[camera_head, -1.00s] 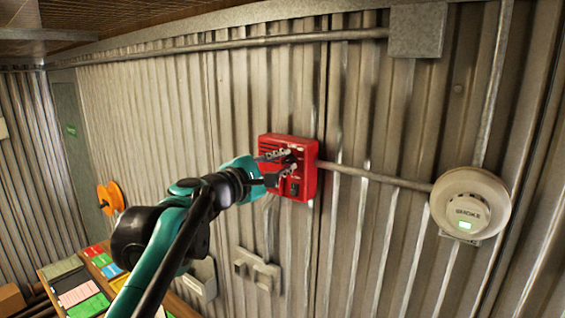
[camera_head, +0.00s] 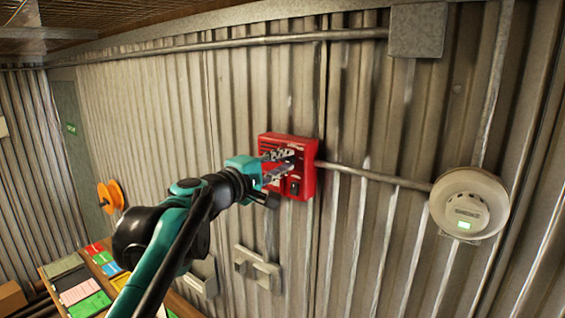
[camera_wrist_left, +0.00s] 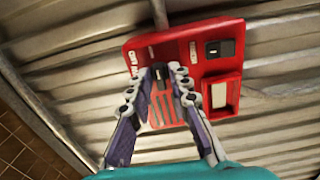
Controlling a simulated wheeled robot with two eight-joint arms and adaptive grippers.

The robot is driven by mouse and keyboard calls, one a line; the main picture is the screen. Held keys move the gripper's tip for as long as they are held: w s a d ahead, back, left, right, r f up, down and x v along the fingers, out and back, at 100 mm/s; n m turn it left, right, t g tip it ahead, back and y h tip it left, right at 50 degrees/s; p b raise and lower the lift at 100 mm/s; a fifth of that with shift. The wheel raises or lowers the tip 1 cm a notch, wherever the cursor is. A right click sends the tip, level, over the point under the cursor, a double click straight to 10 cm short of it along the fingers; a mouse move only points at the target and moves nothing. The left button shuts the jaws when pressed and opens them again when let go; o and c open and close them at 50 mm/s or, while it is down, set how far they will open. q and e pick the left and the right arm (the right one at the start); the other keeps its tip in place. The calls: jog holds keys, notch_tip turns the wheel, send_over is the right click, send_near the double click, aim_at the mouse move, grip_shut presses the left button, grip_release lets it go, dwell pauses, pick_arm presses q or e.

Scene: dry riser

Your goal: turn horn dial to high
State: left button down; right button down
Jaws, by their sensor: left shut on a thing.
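The red horn box (camera_head: 305,184) is fixed to the corrugated wall in the middle of the head view. In the left wrist view the red box (camera_wrist_left: 215,30) shows a dark switch, a pale framed window and slots. My left gripper (camera_head: 290,160) reaches the front of the box from the left. In the left wrist view its fingertips (camera_wrist_left: 161,72) are shut on a small dark dial (camera_wrist_left: 161,76) on the box's face. The fingers hide much of the dial, so its setting cannot be read. My right gripper is not in view.
A round smoke detector (camera_head: 468,205) with a green light is on the wall at the right, joined to the box by a conduit (camera_head: 375,177). Grey switch boxes (camera_head: 257,270) are below. A table with coloured cards (camera_head: 80,292) stands lower left.

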pick_arm(q)
jog(key=c, duration=1.6)
grip_release()
jog(key=shift+c, duration=0.2)
jog(key=v, duration=1.1)
jog(key=shift+s+a, duration=0.2)
jog(key=shift+s, duration=0.15)
jog(key=shift+f, duration=0.1)
